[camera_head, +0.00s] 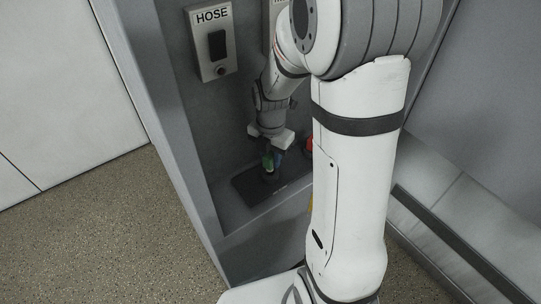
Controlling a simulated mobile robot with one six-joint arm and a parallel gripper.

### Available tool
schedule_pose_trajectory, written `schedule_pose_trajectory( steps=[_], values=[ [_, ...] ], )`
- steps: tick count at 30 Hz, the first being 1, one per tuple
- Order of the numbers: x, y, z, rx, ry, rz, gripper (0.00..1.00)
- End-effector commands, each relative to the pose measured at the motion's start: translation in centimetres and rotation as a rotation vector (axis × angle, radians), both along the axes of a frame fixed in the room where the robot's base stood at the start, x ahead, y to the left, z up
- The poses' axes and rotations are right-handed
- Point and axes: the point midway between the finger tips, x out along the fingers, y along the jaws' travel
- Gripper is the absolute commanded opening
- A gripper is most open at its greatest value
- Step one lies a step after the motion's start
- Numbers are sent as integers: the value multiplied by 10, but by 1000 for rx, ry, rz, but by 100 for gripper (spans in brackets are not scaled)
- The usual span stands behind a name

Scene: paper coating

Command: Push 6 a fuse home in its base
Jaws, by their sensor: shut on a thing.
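My gripper (271,155) points down inside the grey recess and is shut on a small green piece (267,162), which I take to be the fuse. No rating can be read on it at this size. A small dark holder (270,178), perhaps the fuse base, is just under the green piece. I cannot tell whether the two touch or how deep the fuse sits. The holder is on a flat black plate (247,189) on the recess floor. A small blue piece shows close beside the green one, partly hidden by my gripper.
A red object (309,145) stands right of my gripper, partly hidden by my arm. A box marked HOSE (211,42) hangs on the recess's back wall, with a second box partly hidden beside it. The recess's left side wall (165,110) stands close by.

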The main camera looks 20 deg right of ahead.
Motion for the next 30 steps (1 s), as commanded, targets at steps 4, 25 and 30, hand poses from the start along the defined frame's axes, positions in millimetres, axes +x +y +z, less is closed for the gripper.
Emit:
schedule_pose_trajectory(
  steps=[4,25,30],
  values=[
    [0,0,-5,0,0,0,4],
    [0,0,-23,0,0,0,4],
    [0,0,-27,0,0,0,4]
  ],
)
